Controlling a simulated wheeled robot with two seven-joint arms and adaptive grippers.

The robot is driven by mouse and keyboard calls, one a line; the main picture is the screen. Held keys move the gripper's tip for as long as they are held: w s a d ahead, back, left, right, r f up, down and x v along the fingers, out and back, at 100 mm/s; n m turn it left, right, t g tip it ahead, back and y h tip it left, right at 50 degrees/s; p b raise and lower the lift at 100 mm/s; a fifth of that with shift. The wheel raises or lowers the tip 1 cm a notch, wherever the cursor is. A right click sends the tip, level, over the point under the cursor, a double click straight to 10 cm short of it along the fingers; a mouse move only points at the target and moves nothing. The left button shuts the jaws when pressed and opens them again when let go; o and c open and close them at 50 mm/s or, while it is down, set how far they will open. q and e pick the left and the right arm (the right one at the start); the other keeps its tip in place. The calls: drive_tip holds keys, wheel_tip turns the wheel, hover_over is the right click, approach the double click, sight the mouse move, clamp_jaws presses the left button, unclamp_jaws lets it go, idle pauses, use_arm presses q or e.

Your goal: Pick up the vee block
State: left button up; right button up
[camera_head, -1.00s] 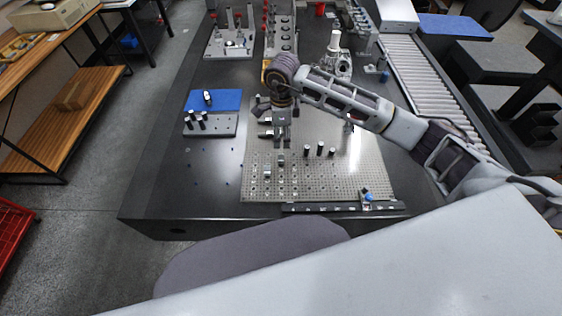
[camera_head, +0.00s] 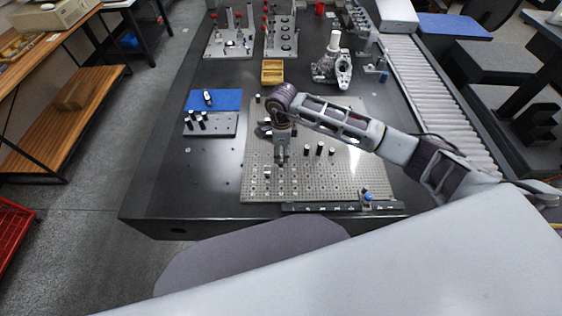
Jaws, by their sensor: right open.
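My right gripper (camera_head: 282,160) points down over the left part of the perforated plate (camera_head: 350,180). Its jaws are open, low over the small fixture pieces. The vee block cannot be told apart for certain at this size. A small grey piece at the fingertips is mostly hidden by the gripper, and another small piece (camera_head: 267,173) stands just to the left. Dark posts with light tops (camera_head: 320,149) stand to the right of the gripper. My left gripper is not in view.
A blue pad (camera_head: 226,98) and a grey rack with posts (camera_head: 222,125) lie left of the plate. A yellow tray (camera_head: 272,72) and a grey metal casting (camera_head: 332,70) stand behind it. A dark bar (camera_head: 325,208) runs along the plate's front edge. The table's left front is mostly clear.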

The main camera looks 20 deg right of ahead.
drive_tip(key=shift+f, duration=0.4)
wheel_tip(320, 180, down, 3)
drive_tip(key=shift+a+r+p, duration=0.1)
drive_tip(key=shift+r+p, duration=0.05)
drive_tip(key=shift+p, duration=0.15)
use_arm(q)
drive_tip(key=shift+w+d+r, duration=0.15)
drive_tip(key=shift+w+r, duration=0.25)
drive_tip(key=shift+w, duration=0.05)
use_arm(e)
drive_tip(key=shift+f, duration=0.8)
